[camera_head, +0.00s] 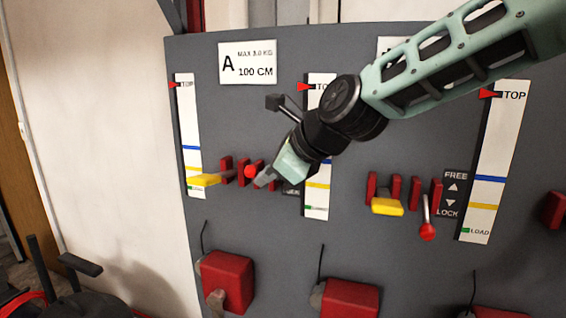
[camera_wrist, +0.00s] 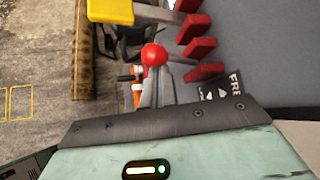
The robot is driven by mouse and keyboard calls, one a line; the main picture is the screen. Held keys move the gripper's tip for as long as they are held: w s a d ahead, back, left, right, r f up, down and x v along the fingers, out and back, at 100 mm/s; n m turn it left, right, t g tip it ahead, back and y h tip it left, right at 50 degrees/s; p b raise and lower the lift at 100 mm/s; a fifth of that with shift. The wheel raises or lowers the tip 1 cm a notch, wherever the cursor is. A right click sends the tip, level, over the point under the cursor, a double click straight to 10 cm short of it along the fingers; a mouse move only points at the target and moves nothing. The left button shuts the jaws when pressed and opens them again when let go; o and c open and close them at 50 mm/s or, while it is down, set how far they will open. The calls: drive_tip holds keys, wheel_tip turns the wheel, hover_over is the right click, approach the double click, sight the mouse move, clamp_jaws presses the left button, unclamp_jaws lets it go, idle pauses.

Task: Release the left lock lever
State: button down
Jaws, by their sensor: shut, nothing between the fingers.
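The left lock lever ends in a red ball knob (camera_head: 253,171) beside a row of red fins on the grey panel. In the wrist view the same red ball (camera_wrist: 154,54) shows just beyond my fingertips. My gripper (camera_head: 264,180) is shut and empty, with its tips close beside the ball. I cannot tell whether they touch it. My gripper hides most of this lever's shaft and most of its FREE/LOCK label; part of the label (camera_wrist: 226,90) shows in the wrist view.
A yellow handle (camera_head: 205,180) sticks out left of the fins. To the right, another yellow handle (camera_head: 387,207) and a second red-ball lever (camera_head: 428,231) hang beside a FREE/LOCK label (camera_head: 452,194). Red blocks (camera_head: 228,280) line the lower panel.

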drive_tip(key=b+v, duration=0.5)
drive_tip(key=v, duration=1.2)
drive_tip(key=shift+d, duration=0.1)
